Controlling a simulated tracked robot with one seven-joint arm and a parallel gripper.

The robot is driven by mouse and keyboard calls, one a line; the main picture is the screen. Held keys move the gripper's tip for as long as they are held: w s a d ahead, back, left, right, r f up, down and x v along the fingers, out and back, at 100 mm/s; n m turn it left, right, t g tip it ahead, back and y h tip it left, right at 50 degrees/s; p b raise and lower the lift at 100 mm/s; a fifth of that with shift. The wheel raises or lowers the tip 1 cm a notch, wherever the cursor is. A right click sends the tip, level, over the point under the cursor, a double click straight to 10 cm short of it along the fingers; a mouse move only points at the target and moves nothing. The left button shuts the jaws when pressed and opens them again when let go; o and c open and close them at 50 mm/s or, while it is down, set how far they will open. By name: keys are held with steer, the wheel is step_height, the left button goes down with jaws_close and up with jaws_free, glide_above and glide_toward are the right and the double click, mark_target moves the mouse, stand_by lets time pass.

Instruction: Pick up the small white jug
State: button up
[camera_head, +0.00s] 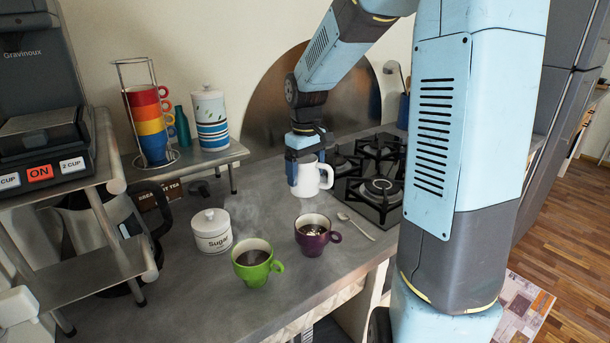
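The small white jug (311,180) is upright at the back of the counter, just left of the hob, with its handle to the right. My gripper (305,164) points down right over it. One blue finger runs down the jug's left side, and the other finger is not clearly visible. I cannot tell whether the fingers press on the jug or stand slightly apart from it. Whether the jug's base touches the counter is also unclear.
A purple cup (313,244), a green cup (254,270) and a sugar pot (211,236) stand in front. A spoon (356,227) lies to the right. The gas hob (380,188) is close on the jug's right. A shelf (190,162) with stacked cups is at left.

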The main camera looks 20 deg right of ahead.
mark_target(315, 171)
steer(key=s+r, duration=0.1)
steer(key=s, duration=0.2)
steer(key=s+r, duration=0.1)
steer(key=s, duration=0.2)
steer(key=s+r, duration=0.2)
steer(key=s, duration=0.1)
steer(key=shift+s+a+r, duration=0.1)
steer(key=shift+a, duration=0.15)
